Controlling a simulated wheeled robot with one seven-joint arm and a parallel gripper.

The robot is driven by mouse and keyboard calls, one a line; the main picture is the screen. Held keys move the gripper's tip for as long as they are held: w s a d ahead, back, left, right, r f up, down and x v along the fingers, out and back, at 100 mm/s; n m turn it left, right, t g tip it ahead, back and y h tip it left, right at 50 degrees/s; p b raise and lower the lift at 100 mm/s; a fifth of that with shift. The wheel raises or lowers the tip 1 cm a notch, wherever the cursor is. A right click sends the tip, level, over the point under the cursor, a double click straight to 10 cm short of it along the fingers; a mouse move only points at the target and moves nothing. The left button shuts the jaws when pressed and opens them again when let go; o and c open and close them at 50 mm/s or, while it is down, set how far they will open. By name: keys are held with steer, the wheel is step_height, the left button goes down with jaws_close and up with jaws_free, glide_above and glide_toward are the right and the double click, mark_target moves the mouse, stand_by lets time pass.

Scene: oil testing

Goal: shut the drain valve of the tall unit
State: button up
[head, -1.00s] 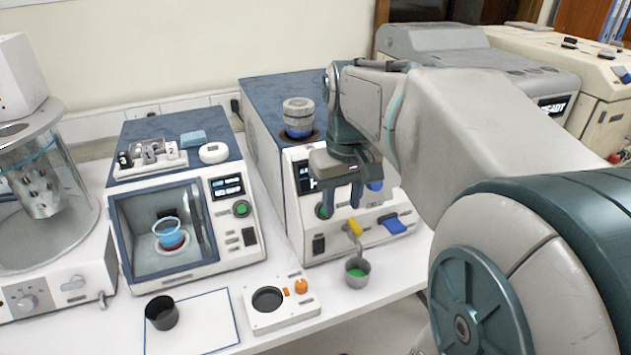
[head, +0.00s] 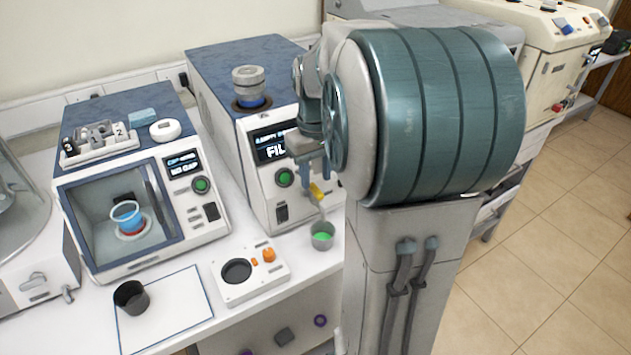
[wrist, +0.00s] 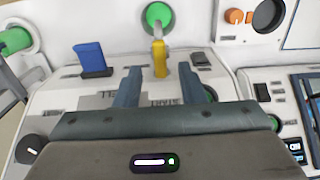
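The tall unit (head: 222,125) has a dark blue top and a lit display. Its drain valve (head: 317,193) has a yellow handle on a grey spout low on the front. A small cup (head: 322,236) with green liquid stands below the spout. My gripper (head: 313,177) is at the valve, partly hidden by my arm. In the wrist view my gripper (wrist: 159,76) is open, with one finger on each side of the yellow valve handle (wrist: 160,62). A gap shows on both sides. I cannot tell whether liquid is running.
A blue lever (wrist: 91,58) sits beside the valve in the wrist view. A blue-topped chamber unit (head: 135,200) stands left. A white block (head: 250,272) with a round well and a dark cup (head: 131,297) are in front on the bench.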

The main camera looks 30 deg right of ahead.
mark_target(316, 191)
steer(key=shift+f, duration=1.45)
jaws_close()
